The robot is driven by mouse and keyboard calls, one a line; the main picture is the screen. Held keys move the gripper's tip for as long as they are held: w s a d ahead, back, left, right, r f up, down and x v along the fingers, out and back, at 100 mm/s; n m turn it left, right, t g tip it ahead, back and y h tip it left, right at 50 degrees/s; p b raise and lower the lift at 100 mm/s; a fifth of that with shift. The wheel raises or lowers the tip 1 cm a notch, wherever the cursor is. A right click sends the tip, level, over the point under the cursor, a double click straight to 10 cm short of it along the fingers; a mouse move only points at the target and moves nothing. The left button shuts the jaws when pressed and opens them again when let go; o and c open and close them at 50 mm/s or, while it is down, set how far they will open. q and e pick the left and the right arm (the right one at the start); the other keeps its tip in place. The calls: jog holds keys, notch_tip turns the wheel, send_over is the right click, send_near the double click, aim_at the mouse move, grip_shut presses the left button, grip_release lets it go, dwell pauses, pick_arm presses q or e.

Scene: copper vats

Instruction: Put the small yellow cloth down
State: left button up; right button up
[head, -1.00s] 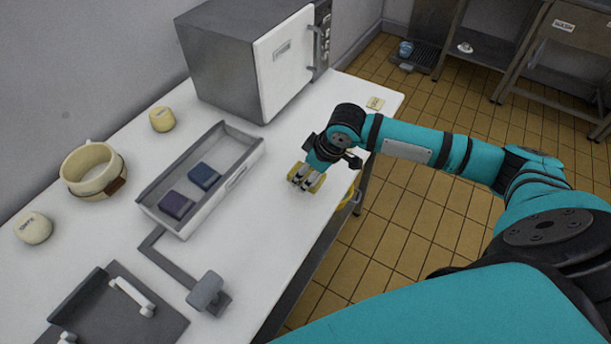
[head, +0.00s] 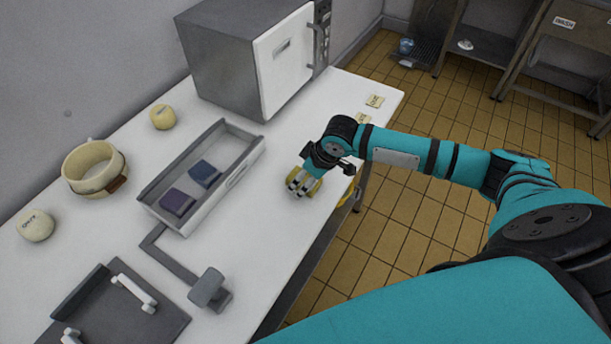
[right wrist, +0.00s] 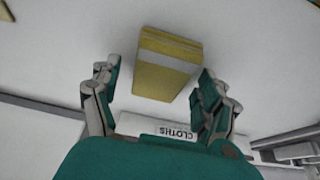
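The small yellow cloth (right wrist: 168,62), a folded block with a pale band, lies on the white counter in the right wrist view. In the head view only bits of the cloth (head: 315,187) show beside my fingers. My right gripper (head: 300,183) is low over the counter near its front edge. Its fingers are spread on both sides of the cloth, with a clear gap on the left side in the wrist view. The right finger is close to the cloth; I cannot tell whether it touches. My left gripper is not in view.
A grey-white tray (head: 244,172) with a blue cloth (head: 204,173) and a purple cloth (head: 177,201) stands left of the gripper. A microwave-like box (head: 225,60) stands behind. A "CLOTHS" label (right wrist: 176,132) lies close by. The counter's front edge is just right.

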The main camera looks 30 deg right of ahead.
jog(key=shift+r, duration=0.1)
jog(key=v, duration=1.2)
dwell(0.9)
